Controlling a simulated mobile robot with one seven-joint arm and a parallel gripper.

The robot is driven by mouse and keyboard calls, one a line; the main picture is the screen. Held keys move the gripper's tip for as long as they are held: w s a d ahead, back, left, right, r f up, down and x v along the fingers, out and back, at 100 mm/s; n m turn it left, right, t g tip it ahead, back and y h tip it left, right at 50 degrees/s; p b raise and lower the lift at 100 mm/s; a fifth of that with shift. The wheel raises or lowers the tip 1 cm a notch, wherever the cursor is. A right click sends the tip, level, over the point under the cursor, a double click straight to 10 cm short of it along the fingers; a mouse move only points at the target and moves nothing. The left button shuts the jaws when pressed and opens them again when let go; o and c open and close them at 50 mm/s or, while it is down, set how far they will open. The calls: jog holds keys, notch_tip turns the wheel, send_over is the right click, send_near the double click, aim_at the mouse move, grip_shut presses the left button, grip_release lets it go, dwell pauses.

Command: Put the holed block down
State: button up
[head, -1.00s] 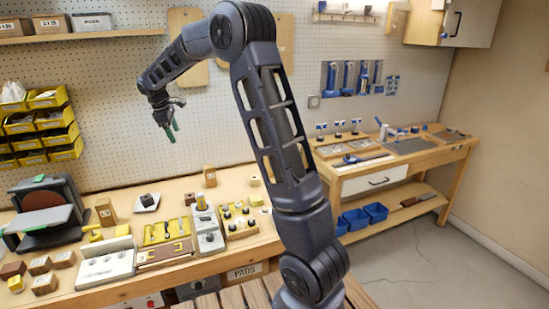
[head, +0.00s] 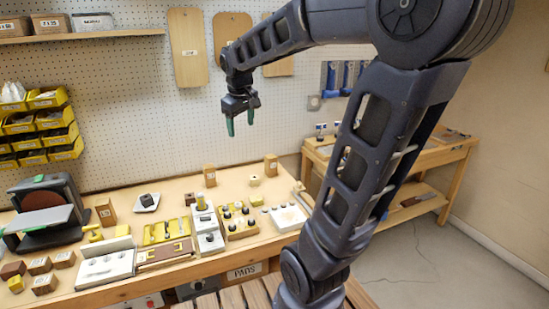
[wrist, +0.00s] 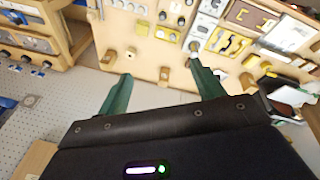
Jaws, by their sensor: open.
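A small cream block (head: 254,181), which looks like the holed block, sits on the wooden bench (head: 175,203) near its back right part. It also shows, small, in the wrist view (wrist: 130,53). My gripper (head: 241,130) hangs high above the bench with its green fingers pointing down. The fingers are apart with nothing between them, as the wrist view also shows (wrist: 160,74). The cream block is well below the fingers and apart from them.
Upright wooden blocks stand left (head: 210,176) and right (head: 271,166) of the cream block. A yellow tray with black knobs (head: 240,229) and a pale board (head: 288,218) lie in front. A pegboard wall (head: 140,110) stands behind.

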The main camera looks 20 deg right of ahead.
jog(key=s+d+f+m, duration=0.2)
jog(key=s, duration=0.6)
jog(key=s+d+f+m+t, duration=0.1)
jog(key=s+d+f+m, duration=0.2)
jog(key=s, duration=0.4)
jog(key=shift+s+f+y, duration=0.3)
jog(key=shift+s+y, duration=0.1)
jog(key=shift+a, duration=0.1)
dwell(6.0)
